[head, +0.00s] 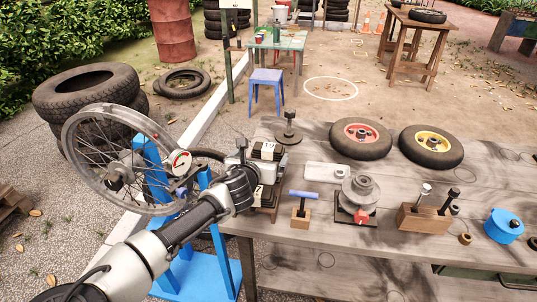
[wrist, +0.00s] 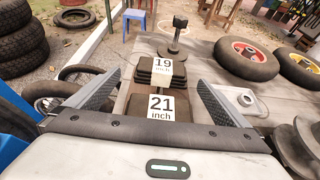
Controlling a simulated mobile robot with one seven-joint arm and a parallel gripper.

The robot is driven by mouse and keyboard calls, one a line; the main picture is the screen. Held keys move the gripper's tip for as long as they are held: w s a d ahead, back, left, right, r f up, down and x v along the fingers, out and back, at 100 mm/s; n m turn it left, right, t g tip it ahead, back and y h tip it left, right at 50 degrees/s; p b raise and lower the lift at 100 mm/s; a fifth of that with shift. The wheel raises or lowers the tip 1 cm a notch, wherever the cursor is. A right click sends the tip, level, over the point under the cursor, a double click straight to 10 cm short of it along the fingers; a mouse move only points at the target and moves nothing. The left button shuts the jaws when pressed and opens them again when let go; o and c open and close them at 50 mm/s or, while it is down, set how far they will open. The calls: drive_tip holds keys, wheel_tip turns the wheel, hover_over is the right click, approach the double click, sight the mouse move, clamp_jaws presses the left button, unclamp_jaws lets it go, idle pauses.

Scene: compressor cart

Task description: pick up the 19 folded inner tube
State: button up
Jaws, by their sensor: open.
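The 19 folded inner tube is a dark folded bundle (wrist: 145,76) with a white "19 inch" label, lying at the bench's left end; it also shows in the head view (head: 259,155). A second dark bundle, the 21 folded inner tube (wrist: 137,104), labelled "21 inch", lies nearer to my wrist. My gripper (wrist: 160,82) is open and empty, its fingers spread to either side of the bundles in the wrist view. In the head view my gripper (head: 243,172) is at the bench's left edge beside the bundles and partly hides them. I see no contact with the 19 tube.
A dark post on a round base (head: 289,130) stands just behind the 19 tube. A spoked wheel (head: 117,160) on a blue stand is left of my arm.

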sight(268, 148)
drive_tip(key=shift+d+r+b+x, duration=0.15)
drive_tip(key=shift+b+x, duration=0.15)
drive_tip(key=shift+x, duration=1.25)
drive_tip(key=shift+d+r+b+x, duration=0.1)
drive_tip(key=shift+b+x, duration=0.2)
drive_tip(key=shift+x, duration=1.25)
drive_tip(key=shift+c, duration=0.3)
drive_tip(key=c, duration=1.1)
